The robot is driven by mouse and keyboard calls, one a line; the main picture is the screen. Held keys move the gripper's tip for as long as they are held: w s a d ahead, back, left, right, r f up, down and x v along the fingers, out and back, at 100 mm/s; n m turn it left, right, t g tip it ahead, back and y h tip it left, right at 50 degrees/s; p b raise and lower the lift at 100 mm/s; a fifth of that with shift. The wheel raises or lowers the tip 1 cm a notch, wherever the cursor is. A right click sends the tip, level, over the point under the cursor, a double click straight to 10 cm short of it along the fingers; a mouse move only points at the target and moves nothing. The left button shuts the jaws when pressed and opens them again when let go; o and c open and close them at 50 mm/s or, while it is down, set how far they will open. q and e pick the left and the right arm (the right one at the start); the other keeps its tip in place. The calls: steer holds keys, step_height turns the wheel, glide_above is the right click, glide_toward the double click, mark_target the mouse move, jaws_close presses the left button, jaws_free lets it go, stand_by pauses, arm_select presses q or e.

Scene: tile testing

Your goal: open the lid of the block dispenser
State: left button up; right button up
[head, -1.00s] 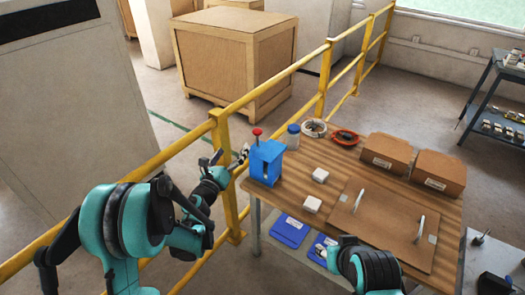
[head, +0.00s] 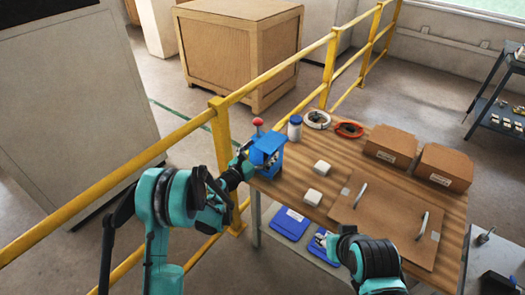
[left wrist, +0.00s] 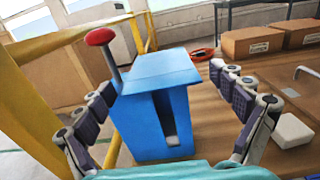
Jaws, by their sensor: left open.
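The block dispenser (head: 268,146) is a blue box with a red-knobbed lever, standing at the left corner of the wooden table. In the left wrist view the dispenser (left wrist: 152,115) shows its flat blue lid (left wrist: 160,70) on top and a slot in its front. My left gripper (head: 254,160) is at the dispenser. In the wrist view its open fingers (left wrist: 163,88) stand on either side of the box, below lid height; contact cannot be told. My right gripper (head: 322,239) is beyond the table's front edge, small and partly hidden by its wrist.
Two white blocks (head: 322,167) lie right of the dispenser. A white jar with a blue lid (head: 295,128), tape rolls (head: 317,119) and cardboard boxes (head: 393,146) stand behind. A board with handles (head: 385,219) covers the right front. A yellow railing (head: 222,150) runs close on the left.

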arm_select(q)
steer(key=shift+r, duration=0.1)
steer(key=c, duration=1.7)
steer(key=shift+r, duration=0.1)
